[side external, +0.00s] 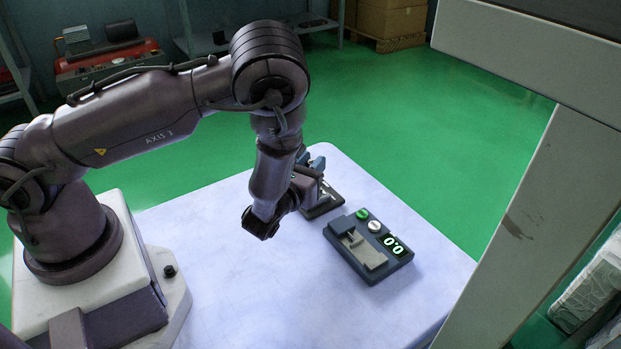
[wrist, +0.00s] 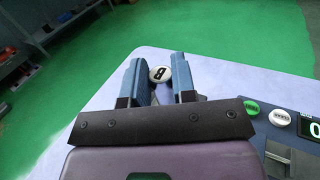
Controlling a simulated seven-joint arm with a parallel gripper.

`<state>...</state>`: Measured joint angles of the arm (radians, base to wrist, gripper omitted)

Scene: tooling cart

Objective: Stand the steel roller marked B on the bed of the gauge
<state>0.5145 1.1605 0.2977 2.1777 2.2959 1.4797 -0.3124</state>
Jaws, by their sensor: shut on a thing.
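The steel roller (wrist: 161,74) shows its white round end with a black B in the wrist view. It sits between the two blue fingers of my gripper (wrist: 160,78), which is shut on it. In the side view my gripper (side external: 311,166) is at the far side of the table, behind and left of the gauge (side external: 391,268); the roller cannot be made out clearly there. The gauge has a light grey bed (side external: 375,259), a green button, a white button and a lit display reading 0.0. Part of the gauge (wrist: 290,150) shows at the right of the wrist view.
A small dark tray (side external: 325,207) lies on the table under my gripper, partly hidden by it. The pale table top (side external: 250,300) is clear in front and to the left. A grey upright frame (side external: 520,210) stands at the right.

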